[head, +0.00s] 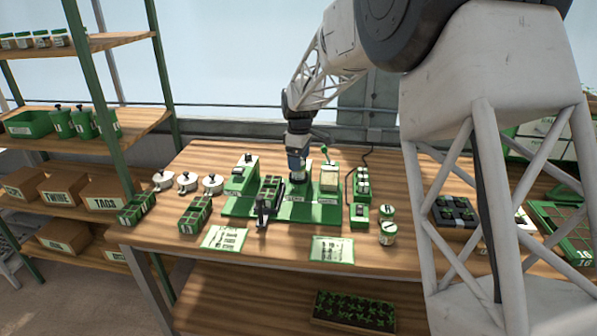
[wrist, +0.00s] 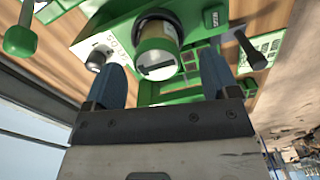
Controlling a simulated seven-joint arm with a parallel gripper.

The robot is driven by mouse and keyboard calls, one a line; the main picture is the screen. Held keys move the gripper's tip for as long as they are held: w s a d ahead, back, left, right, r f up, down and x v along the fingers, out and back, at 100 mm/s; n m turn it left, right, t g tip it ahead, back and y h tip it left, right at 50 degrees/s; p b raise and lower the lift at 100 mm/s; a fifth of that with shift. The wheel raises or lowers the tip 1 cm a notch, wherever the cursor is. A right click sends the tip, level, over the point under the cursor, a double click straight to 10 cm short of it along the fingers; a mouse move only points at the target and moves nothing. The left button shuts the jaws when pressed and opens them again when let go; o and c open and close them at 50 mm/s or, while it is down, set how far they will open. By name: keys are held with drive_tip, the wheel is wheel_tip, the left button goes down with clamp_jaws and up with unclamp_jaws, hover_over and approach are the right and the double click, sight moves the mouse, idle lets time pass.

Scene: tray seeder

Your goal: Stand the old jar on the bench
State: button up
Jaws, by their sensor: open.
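My gripper (head: 298,172) is over the middle of the green seeder (head: 313,212) on the bench, pointing down. In the wrist view its two blue fingers (wrist: 162,62) are apart. In the head view that jar is mostly hidden by my gripper. Two green-lidded jars (head: 388,235) stand on the wooden bench (head: 285,246), right of the seeder.
Two printed cards (head: 332,250) lie at the front edge. Bare wood shows between the cards.

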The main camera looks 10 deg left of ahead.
drive_tip(key=shift+w+f, duration=0.15)
drive_tip(key=shift+f, duration=2.05)
drive_tip(key=c, duration=1.1)
drive_tip(key=shift+r, duration=0.2)
drive_tip(key=shift+r, duration=1.5)
drive_tip(key=shift+s+d+r, duration=0.15)
drive_tip(key=shift+s, duration=0.1)
drive_tip(key=s+d, duration=0.2)
drive_tip(key=s, duration=0.5)
drive_tip(key=s+d+r, duration=0.1)
drive_tip(key=s+d, duration=0.2)
drive_tip(key=s, duration=0.4)
drive_tip(key=shift+s+r, duration=0.2)
drive_tip(key=shift+s, duration=0.05)
drive_tip(key=shift+d, duration=0.1)
